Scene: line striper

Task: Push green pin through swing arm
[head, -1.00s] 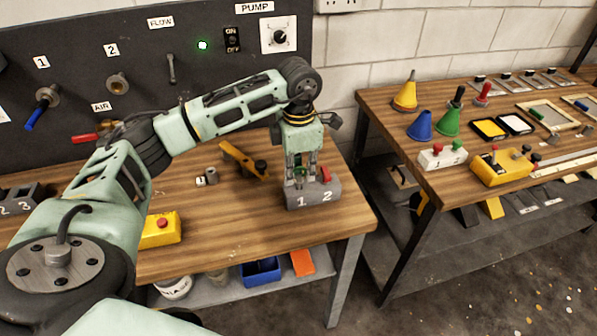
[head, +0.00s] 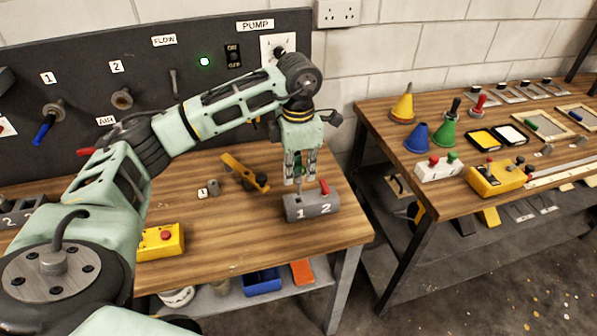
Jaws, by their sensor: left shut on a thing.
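My left gripper (head: 299,183) is just above the grey block (head: 312,207) marked 1 and 2, over the side marked 1, pointing down. It is shut on the green pin, which is mostly hidden between the fingers. A red pin (head: 324,187) stands in the block at the side marked 2. The yellow swing arm (head: 240,170) lies to the left of the gripper on the wooden bench, with a dark knob at its right end. My right gripper is not in view.
A small grey fitting (head: 213,187) with a white tag (head: 202,193) is left of the swing arm. A yellow box with a red button (head: 161,241) is at the bench's front left. The dark panel (head: 140,75) stands behind. Bare bench lies between box and block.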

